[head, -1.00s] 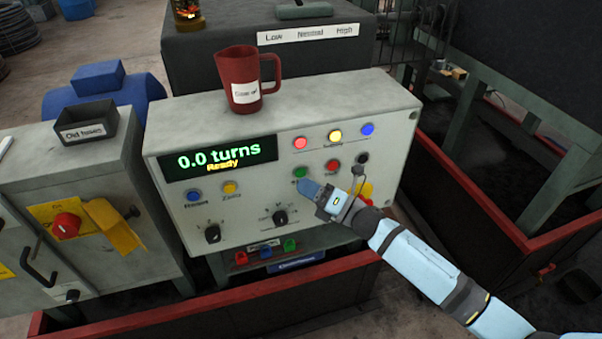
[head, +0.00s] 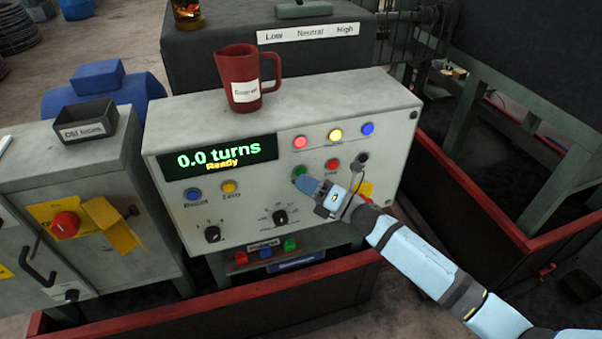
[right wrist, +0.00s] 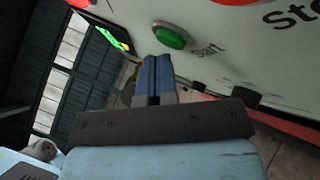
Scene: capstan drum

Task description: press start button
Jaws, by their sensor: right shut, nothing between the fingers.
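The green start button (head: 299,172) sits on the front of the grey control box (head: 235,222), left of the red stop button (head: 333,165). In the right wrist view the green button (right wrist: 172,36) shows beside the word "Start", just ahead of the fingertips. My right gripper (head: 305,182) is shut and empty, its tips just below and in front of the button. In the right wrist view the closed blue fingers (right wrist: 153,62) point at the panel, with the tips slightly below the button; whether they touch it I cannot tell. The display (head: 218,158) reads "0.0 turns" and "Ready". My left gripper is not in view.
Red, yellow and blue lamps (head: 335,134) line the panel's top right. Blue Reset and yellow Zero buttons (head: 229,187) and two dark knobs sit left and below. A red jug (head: 239,75) stands on the box. A cabinet with a red knob (head: 65,224) is at left.

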